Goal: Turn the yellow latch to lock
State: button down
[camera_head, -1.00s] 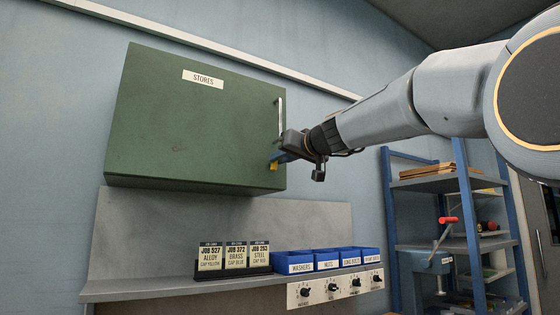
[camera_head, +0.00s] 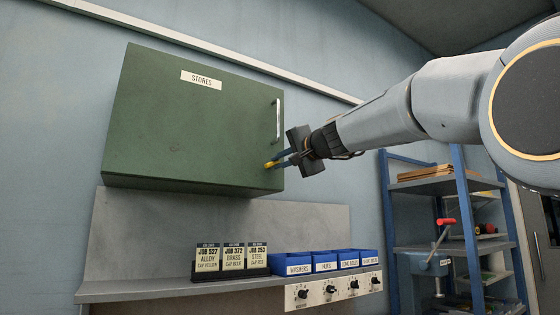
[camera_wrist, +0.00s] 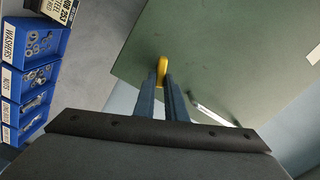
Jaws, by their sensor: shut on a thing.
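The yellow latch (camera_head: 269,165) is on the lower right part of the green cabinet door (camera_head: 190,115), below the door handle (camera_head: 278,121). My gripper (camera_head: 283,158) reaches it from the right, with its blue fingers shut on the latch. In the wrist view the latch (camera_wrist: 162,65) shows as a yellow piece between the fingertips (camera_wrist: 163,80), against the green door. In the head view the latch looks nearly level, its tip pointing left. The fingers hide part of it.
Below the cabinet, a grey shelf (camera_head: 150,291) holds job cards (camera_head: 232,258) and blue bins (camera_head: 292,264). A panel of knobs (camera_head: 330,290) is on its front. A blue rack (camera_head: 440,186) stands at the right. The air before the door is clear.

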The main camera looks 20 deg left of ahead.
jog(key=m, duration=0.4)
jog(key=shift+d+f+m+p, duration=0.1)
jog(key=shift+f+m+p, duration=0.15)
jog(key=shift+m+p, duration=0.15)
jog(key=shift+w, duration=0.1)
dwell(0.3)
jog(key=c, duration=1.8)
grip_release()
jog(key=b+v, duration=0.3)
jog(key=v, duration=0.5)
